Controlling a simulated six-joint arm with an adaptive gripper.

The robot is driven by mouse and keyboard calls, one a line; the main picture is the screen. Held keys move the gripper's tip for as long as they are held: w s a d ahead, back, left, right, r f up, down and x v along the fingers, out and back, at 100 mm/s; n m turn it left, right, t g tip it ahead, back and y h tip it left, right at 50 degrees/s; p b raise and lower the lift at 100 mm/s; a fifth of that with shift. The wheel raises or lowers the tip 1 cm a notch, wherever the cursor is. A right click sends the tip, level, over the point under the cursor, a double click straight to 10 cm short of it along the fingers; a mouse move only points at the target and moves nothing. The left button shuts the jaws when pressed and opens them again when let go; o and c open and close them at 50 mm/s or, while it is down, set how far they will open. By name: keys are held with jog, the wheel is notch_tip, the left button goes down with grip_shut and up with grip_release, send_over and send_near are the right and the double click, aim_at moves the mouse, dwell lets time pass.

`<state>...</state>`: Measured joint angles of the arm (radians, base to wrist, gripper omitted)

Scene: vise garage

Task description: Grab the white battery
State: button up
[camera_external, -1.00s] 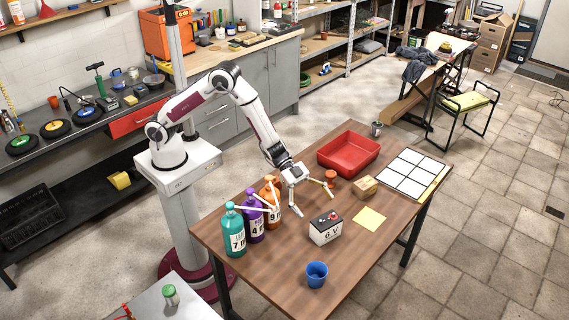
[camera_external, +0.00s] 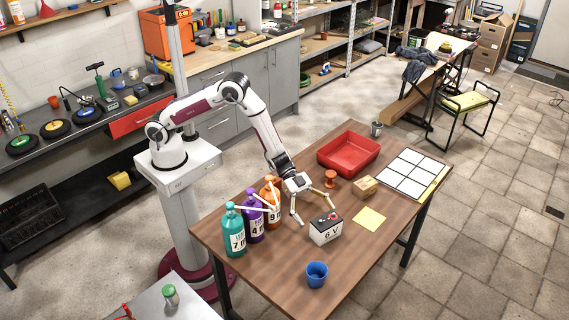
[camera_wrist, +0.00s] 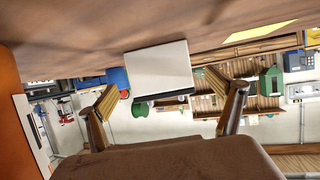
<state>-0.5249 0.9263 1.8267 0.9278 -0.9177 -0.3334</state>
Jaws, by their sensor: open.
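The white battery (camera_external: 325,232) stands upright on the wooden table, with a dark top, red and black details and "6 V" on its front. It shows as a white block between my fingers in the wrist view (camera_wrist: 160,70), where the picture is upside down. My gripper (camera_external: 316,210) is open and empty, its fingers spread just behind and to the left of the battery. The wrist view shows a finger on each side of the battery (camera_wrist: 162,92). I cannot tell whether either finger touches it.
Teal (camera_external: 234,232), purple (camera_external: 254,222) and orange (camera_external: 272,186) bottles stand close left of my gripper. A blue cup (camera_external: 316,274) is in front. A red tray (camera_external: 348,151), small wooden block (camera_external: 365,187), red spool-like object (camera_external: 330,178) and yellow sheet (camera_external: 369,219) lie beyond.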

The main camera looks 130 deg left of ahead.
aim_at(331, 235)
jog(key=shift+w+d+f, duration=0.1)
jog(key=shift+w+f, duration=0.15)
jog(key=shift+w, duration=0.25)
jog(key=shift+r+x, duration=0.1)
jog(key=shift+x, duration=1.2)
jog(key=shift+r+x, duration=0.15)
jog(key=shift+x, duration=1.1)
jog(key=shift+w+d, duration=0.1)
jog(key=c, duration=1.6)
jog(key=shift+w+r, duration=0.1)
jog(key=shift+r, duration=0.05)
jog(key=c, duration=0.5)
